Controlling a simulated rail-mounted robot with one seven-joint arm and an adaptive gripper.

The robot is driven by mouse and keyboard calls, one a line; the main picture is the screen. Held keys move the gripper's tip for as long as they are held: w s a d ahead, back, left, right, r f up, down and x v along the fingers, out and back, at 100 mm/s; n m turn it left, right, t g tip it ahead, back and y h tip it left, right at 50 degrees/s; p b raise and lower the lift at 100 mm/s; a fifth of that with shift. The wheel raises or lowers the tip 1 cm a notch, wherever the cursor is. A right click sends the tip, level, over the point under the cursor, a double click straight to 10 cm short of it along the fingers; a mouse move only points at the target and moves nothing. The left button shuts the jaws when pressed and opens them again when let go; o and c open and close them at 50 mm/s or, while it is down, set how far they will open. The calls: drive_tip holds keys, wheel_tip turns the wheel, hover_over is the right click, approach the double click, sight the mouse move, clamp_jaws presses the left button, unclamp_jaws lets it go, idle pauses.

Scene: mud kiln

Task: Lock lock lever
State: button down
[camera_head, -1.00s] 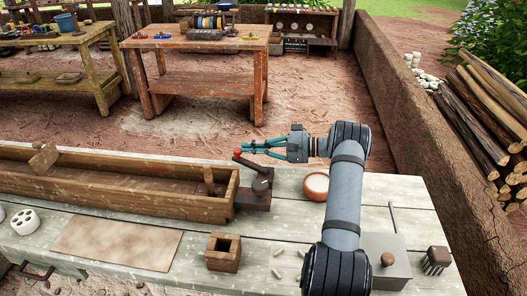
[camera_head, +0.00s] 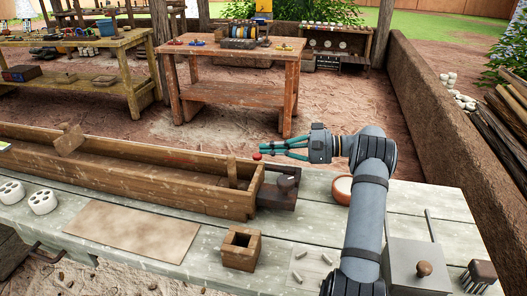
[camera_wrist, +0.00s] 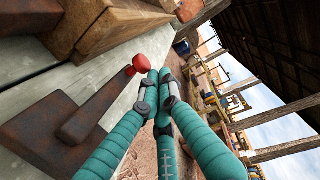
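The lock lever is a dark rusty bar (camera_wrist: 90,110) with a red knob (camera_wrist: 139,62). It sits on a dark metal block (camera_head: 275,197) at the right end of a long wooden trough (camera_head: 200,195). The red knob also shows in the head view (camera_head: 257,156). My gripper (camera_head: 264,152) has teal fingers pointing left, with the tips close to the knob. In the wrist view the fingertips (camera_wrist: 160,82) are drawn together just right of the knob, with nothing seen between them. Whether they touch the knob is unclear.
The pale workbench (camera_head: 330,235) also holds a small wooden box (camera_head: 241,248), a reddish bowl (camera_head: 342,188), and a grey metal box (camera_head: 412,265) with a brown knob. A mud wall (camera_head: 450,130) runs along the right.

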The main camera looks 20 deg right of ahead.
drive_tip(key=shift+d, duration=0.3)
drive_tip(key=v, duration=1.2)
drive_tip(key=shift+s, duration=0.15)
drive_tip(key=shift+a, duration=0.1)
